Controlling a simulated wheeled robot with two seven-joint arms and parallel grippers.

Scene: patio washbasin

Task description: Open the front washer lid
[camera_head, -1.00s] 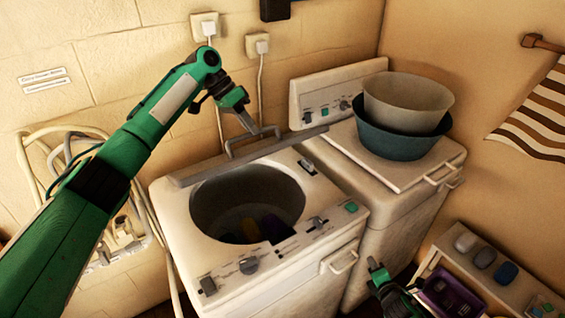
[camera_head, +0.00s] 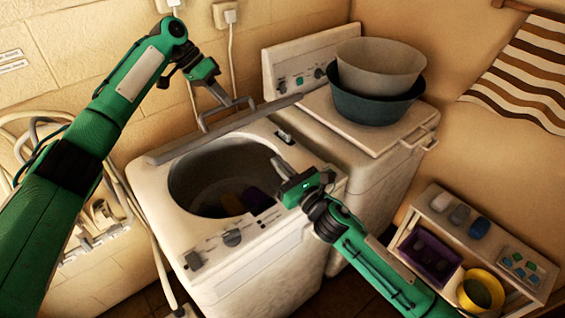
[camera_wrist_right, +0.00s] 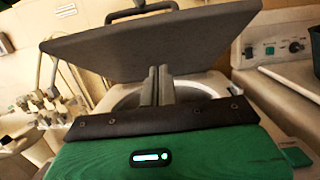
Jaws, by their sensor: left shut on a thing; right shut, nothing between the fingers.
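The front washer (camera_head: 245,275) stands with its round drum opening (camera_head: 205,165) uncovered and dark items inside. Its grey lid (camera_head: 220,130) is raised at the back, seen nearly edge-on in the head view; its broad face shows in the right wrist view (camera_wrist_right: 165,45). My left gripper (camera_head: 225,100) is at the lid's bar handle (camera_head: 228,112) and shut on it. My right gripper (camera_head: 277,165) is shut and empty above the right side of the drum opening. Its closed fingers also show in the right wrist view (camera_wrist_right: 157,85), in front of the lid.
A second washer (camera_head: 385,170) stands behind to the right, with a beige basin in a teal basin (camera_head: 375,105) on top. A low shelf (camera_head: 480,240) at the lower right holds a purple crate and a yellow bucket (camera_head: 482,290). Hoses hang on the left wall.

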